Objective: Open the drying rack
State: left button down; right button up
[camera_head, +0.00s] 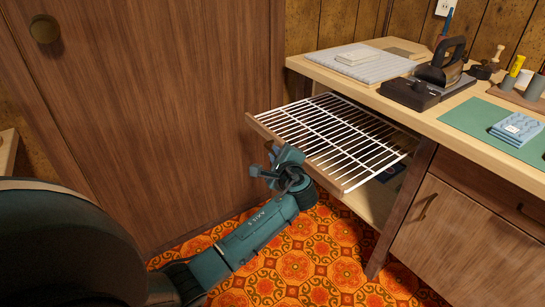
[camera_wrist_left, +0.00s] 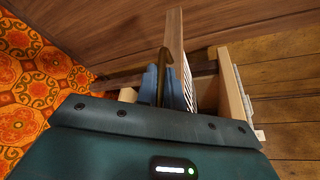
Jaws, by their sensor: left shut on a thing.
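The drying rack (camera_head: 330,131) is a white wire shelf with a wooden front board. It sticks out from the open bay under the worktop, over the floor. My left gripper (camera_head: 276,168) is at the outer side of the front board, shut on the rack's handle, which is mostly hidden by the fingers in the head view. In the left wrist view, the blue fingers (camera_wrist_left: 151,82) are around the dark bronze handle (camera_wrist_left: 162,62), beside the wooden front board (camera_wrist_left: 175,42). The right gripper is not in view.
A brown wooden door (camera_head: 180,95) stands left of the rack. Patterned orange floor (camera_head: 300,265) is clear in front.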

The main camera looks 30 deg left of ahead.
pick_arm(q)
jog(key=w, duration=0.1)
jog(key=w+d, duration=0.1)
jog(key=w, duration=0.1)
jog(key=shift+w+d+b, duration=0.15)
jog(key=shift+w+b, duration=0.05)
jog(key=shift+b, duration=0.1)
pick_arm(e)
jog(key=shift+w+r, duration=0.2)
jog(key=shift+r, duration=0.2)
pick_arm(q)
jog(key=c, duration=1.8)
grip_release()
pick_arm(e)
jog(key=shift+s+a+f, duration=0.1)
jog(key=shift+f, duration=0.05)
